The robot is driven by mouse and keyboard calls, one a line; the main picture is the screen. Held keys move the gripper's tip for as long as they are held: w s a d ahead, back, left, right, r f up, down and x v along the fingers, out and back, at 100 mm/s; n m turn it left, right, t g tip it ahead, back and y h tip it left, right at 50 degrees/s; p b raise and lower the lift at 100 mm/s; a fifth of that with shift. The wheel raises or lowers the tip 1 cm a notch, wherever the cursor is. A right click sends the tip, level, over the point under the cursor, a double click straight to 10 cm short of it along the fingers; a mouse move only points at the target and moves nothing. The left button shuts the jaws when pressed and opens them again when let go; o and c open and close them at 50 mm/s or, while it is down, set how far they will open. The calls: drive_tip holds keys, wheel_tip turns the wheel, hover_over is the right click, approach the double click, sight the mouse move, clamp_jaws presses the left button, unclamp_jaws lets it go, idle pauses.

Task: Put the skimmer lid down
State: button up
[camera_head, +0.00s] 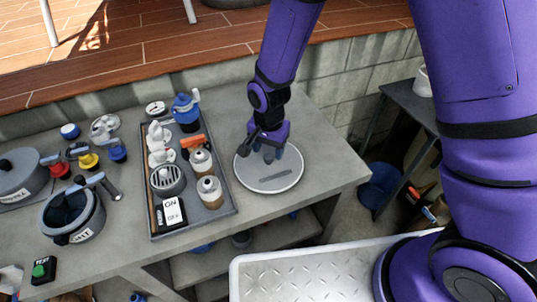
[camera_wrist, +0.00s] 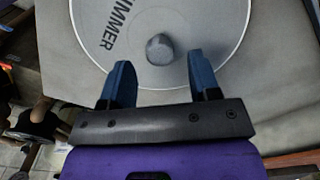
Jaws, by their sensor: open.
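The skimmer lid (camera_head: 284,183) is a round grey disc with a pale rim and dark lettering. It lies flat on the grey bench top (camera_head: 330,172), to the right of the tray. In the wrist view the lid (camera_wrist: 188,28) shows part of the word "SKIMMER" and a small grey knob (camera_wrist: 160,49). My gripper (camera_head: 268,154) is over the far part of the lid. In the wrist view its two blue fingers (camera_wrist: 160,82) are apart, with the knob just beyond the tips and nothing held between them.
A dark tray (camera_head: 226,205) with bottles, valves and a white ON/OFF card stands left of the lid. Pots (camera_head: 75,217) and coloured valves stand farther left. A block wall (camera_head: 345,75) rises behind the bench. Bare bench lies right of the lid, up to its edge.

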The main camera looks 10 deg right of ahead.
sight(269, 156)
wheel_tip(269, 156, up, 8)
drive_tip(key=shift+r, duration=0.2)
drive_tip(key=s+d+r+n+t, duration=0.1)
drive_tip(key=s+d+r, duration=0.1)
drive_tip(key=d+r, duration=0.6)
drive_tip(key=s+d+r+n+t, duration=0.1)
drive_tip(key=s+d+r+n, duration=0.1)
drive_tip(key=d+r, duration=0.6)
drive_tip(key=s+d+r+n+t, duration=0.1)
drive_tip(key=s+d+r, duration=0.3)
drive_tip(key=s, duration=0.3)
drive_tip(key=s+d+r+n+t, duration=0.1)
drive_tip(key=s+d+r+t, duration=0.1)
drive_tip(key=s+d+r, duration=0.2)
drive_tip(key=s+r, duration=0.3)
drive_tip(key=shift+s+d+n, duration=0.3)
drive_tip(key=shift+n, duration=0.1)
